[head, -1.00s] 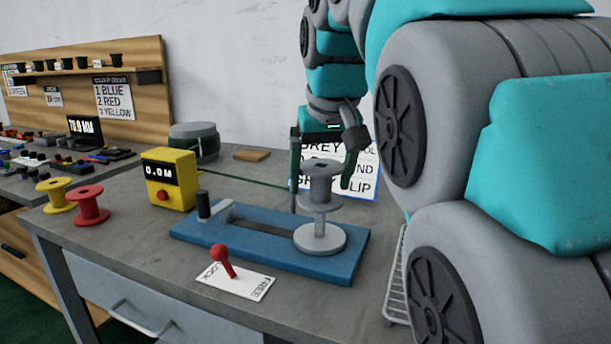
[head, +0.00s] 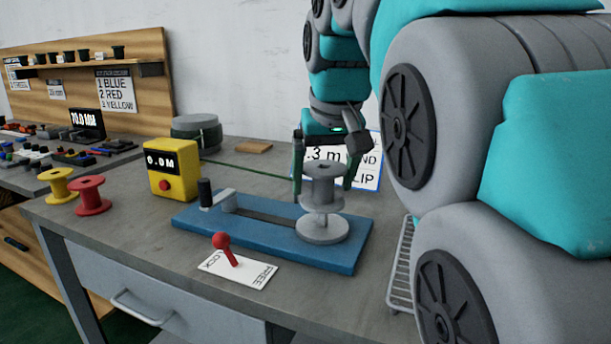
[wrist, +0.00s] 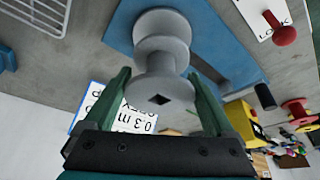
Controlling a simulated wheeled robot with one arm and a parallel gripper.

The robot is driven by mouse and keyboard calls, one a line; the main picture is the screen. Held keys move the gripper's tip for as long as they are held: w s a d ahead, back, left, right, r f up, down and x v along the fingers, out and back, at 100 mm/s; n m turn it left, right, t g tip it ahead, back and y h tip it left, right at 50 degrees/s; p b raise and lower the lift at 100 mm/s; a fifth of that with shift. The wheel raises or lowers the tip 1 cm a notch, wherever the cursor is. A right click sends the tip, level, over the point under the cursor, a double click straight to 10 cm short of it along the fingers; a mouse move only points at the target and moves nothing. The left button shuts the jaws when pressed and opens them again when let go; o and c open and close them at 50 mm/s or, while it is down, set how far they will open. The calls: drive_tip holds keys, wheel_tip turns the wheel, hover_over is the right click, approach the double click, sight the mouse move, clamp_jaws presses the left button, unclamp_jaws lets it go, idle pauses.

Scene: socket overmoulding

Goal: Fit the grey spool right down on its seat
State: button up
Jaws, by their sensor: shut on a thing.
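The grey spool (head: 324,188) is upright, held by my gripper (head: 324,180) above a round grey base (head: 322,230) on the right end of the blue fixture plate (head: 270,246). A short stretch of narrower grey column shows between the spool's lower flange and the base, so the flange is apart from the base. In the wrist view the spool's top (wrist: 162,88), with a diamond-shaped hole, lies between the two green fingers of my gripper (wrist: 163,88). The gripper is shut on the spool. Whether a post runs inside the spool is hidden.
A red lever (head: 225,245) stands on a lock/free card in front of the plate. A yellow meter (head: 172,170) reads 0.0 M, with a green line running right from it. Yellow (head: 58,186) and red (head: 91,195) spools stand left. An instruction card (head: 368,165) is behind my gripper.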

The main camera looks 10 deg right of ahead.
sight(328, 172)
drive_tip(key=shift+f+b, duration=0.9)
drive_tip(key=shift+f, duration=1.05)
drive_tip(key=o, duration=1)
drive_tip(key=shift+o, duration=0.2)
drive_tip(key=v, duration=0.7)
drive_tip(key=shift+r, duration=0.1)
drive_tip(key=shift+s+r, duration=0.15)
drive_tip(key=shift+r, duration=0.1)
